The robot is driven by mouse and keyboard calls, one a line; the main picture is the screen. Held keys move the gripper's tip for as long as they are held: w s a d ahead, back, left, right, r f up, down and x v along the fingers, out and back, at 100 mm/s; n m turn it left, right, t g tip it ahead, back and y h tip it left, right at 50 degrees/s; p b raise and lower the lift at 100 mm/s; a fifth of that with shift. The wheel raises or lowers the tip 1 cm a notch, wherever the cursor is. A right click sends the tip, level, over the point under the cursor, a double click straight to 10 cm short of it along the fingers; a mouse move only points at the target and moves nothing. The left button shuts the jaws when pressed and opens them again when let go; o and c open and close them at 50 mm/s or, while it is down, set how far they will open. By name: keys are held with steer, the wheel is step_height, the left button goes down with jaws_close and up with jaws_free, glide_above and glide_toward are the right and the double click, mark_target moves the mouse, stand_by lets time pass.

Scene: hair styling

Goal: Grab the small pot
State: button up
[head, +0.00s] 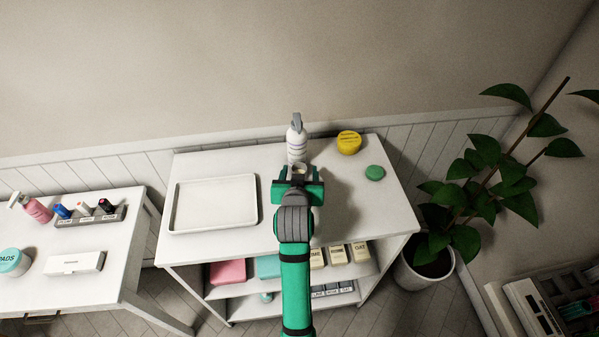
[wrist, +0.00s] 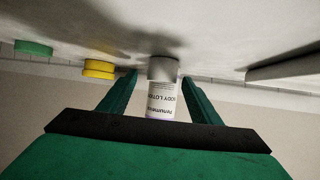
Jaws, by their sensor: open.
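A small pale pot (head: 299,168) shows partly at my gripper in the head view, just in front of the white lotion bottle (head: 297,140). In the wrist view, which is upside down, the pale pot (wrist: 162,68) appears between my fingertips, with the labelled bottle (wrist: 164,102) behind it. My gripper (head: 299,175) is open, low over the white table, its fingers (wrist: 160,79) on either side of the pot. I cannot tell if they touch it. A yellow pot (head: 349,142) and a flat green pot (head: 375,172) stand to the right; both also show in the wrist view.
A white tray (head: 213,204) lies left of my gripper on the white table (head: 360,215). Shelves below hold boxes. A second table (head: 90,270) with bottles stands at left, and a potted plant (head: 425,275) at right. The tabletop's front right is clear.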

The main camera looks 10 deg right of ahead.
steer(key=shift+w+f, duration=0.2)
steer(key=shift+w, duration=0.25)
steer(key=shift+a, duration=0.1)
steer(key=c, duration=1.2)
